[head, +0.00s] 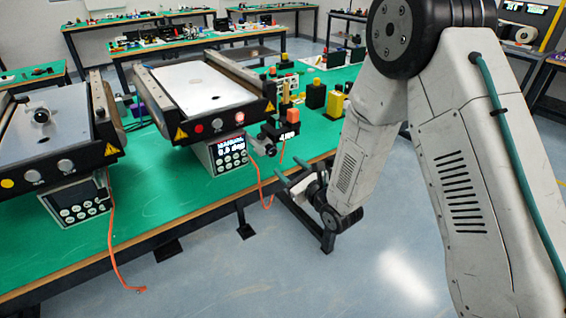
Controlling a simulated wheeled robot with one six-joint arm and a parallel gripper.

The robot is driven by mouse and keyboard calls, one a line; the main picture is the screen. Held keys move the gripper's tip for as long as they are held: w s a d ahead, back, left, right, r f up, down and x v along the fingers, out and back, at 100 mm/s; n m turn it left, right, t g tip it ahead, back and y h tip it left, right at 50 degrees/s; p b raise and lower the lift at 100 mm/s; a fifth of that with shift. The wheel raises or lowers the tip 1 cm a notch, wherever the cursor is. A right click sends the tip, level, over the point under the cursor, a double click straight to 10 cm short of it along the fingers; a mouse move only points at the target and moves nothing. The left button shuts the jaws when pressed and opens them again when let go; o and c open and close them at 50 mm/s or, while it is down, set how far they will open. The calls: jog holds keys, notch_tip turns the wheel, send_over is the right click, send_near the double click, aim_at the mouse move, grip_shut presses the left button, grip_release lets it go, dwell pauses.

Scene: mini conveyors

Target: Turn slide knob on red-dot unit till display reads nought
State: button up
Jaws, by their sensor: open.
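The red-dot unit is the right-hand mini conveyor (205,85), with a red dot (198,129) at the left of its black front bar. Two round knobs sit right of the dot, a silver one (217,123) and a reddish-lit one (240,117); I cannot tell which is the slide knob. Its lit display (232,142) is above round buttons on the control box; the text is too small to read. A black fitting (270,149) sticks out at the unit's right front corner. My gripper (284,176) is open and empty, beyond the bench's front edge, right of the control box and apart from it.
A yellow-dot conveyor (50,128) stands to the left, with a dark round knob on its plate. Orange cables (262,190) hang over the bench edge. Yellow and black blocks (335,103) stand on the green bench behind my gripper. The floor in front is clear.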

jog(key=shift+s+d, duration=0.25)
jog(key=shift+s, duration=0.1)
